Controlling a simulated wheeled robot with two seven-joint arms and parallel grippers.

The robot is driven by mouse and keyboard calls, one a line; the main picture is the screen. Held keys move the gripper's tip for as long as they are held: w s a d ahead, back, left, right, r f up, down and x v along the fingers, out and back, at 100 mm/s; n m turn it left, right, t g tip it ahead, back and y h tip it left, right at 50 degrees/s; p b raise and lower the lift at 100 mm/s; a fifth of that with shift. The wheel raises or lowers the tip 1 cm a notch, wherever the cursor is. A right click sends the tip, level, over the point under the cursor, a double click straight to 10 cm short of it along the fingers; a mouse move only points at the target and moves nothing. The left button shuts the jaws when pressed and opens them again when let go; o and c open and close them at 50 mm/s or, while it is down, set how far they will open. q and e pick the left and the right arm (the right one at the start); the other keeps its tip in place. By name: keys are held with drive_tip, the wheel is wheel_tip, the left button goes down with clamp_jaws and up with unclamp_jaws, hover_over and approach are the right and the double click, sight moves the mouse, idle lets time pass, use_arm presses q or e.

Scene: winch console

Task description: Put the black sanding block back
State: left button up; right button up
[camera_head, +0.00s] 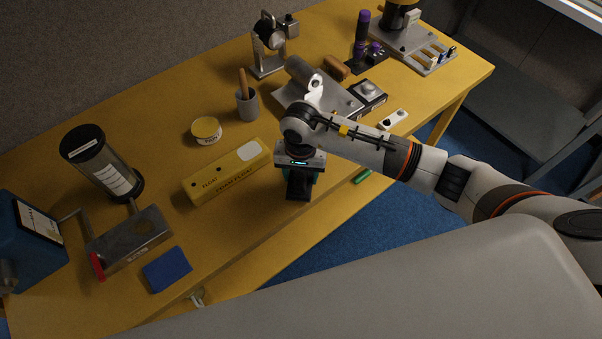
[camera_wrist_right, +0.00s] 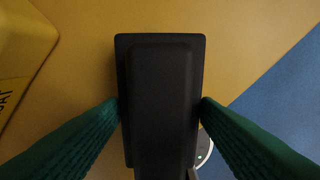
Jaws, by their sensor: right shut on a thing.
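The black sanding block (camera_wrist_right: 160,85) fills the middle of the right wrist view, long side running up and down, between two green-toned fingers. My right gripper (camera_wrist_right: 160,112) is shut on its sides. In the head view the right gripper (camera_head: 301,176) is over the front part of the yellow table, just right of the long yellow float box. The black block (camera_head: 298,189) shows below it, partly hidden by the gripper. I cannot tell whether the block touches the table. My left gripper is not in view.
The yellow float box (camera_head: 228,172) lies close left of the right gripper. A blue pad (camera_head: 167,269) and a metal box with a red end (camera_head: 130,243) are further left. Table (camera_head: 240,234) between pad and gripper is clear.

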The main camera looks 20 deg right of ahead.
drive_tip(key=shift+f, duration=0.5)
drive_tip(key=shift+f, duration=0.1)
drive_tip(key=shift+f, duration=0.15)
drive_tip(key=o, duration=1)
drive_tip(key=shift+c, duration=0.2)
